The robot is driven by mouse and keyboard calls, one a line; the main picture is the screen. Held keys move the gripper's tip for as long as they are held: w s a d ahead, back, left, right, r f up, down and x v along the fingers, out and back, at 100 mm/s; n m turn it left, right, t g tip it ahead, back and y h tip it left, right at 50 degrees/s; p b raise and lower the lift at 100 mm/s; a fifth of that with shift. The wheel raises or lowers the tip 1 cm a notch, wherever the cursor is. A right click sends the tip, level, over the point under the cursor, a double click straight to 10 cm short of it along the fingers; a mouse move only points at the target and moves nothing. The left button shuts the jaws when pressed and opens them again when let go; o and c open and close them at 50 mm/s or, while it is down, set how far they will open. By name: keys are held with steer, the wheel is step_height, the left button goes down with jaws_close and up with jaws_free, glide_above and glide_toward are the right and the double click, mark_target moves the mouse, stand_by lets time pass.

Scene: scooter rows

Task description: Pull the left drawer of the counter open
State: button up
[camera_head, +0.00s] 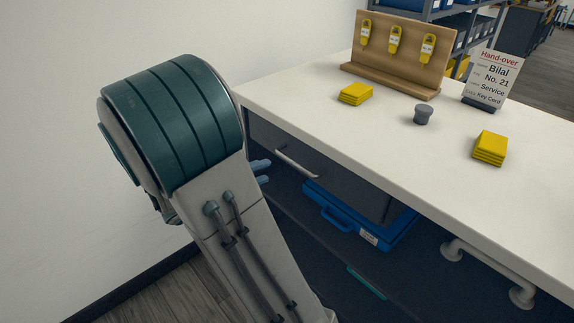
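The counter (400,165) has a white top and stands to the right of my arm. The left drawer (345,183) shows as a dark grey front under the top, with a pale bar handle (297,163). It looks shut, flush under the counter edge.
A blue case (345,215) lies on the shelf below the drawer. A thick white bar (490,262) sticks out at the right front. On top are yellow card stacks (355,94), a grey knob-like piece (423,114), a key board (396,60) and a sign (491,80). A wall stands left.

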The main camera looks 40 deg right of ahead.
steer(key=x, duration=0.9)
steer(key=shift+d+b, duration=0.25)
steer(key=shift+b, duration=0.05)
steer(key=shift+f, duration=0.1)
jaws_close()
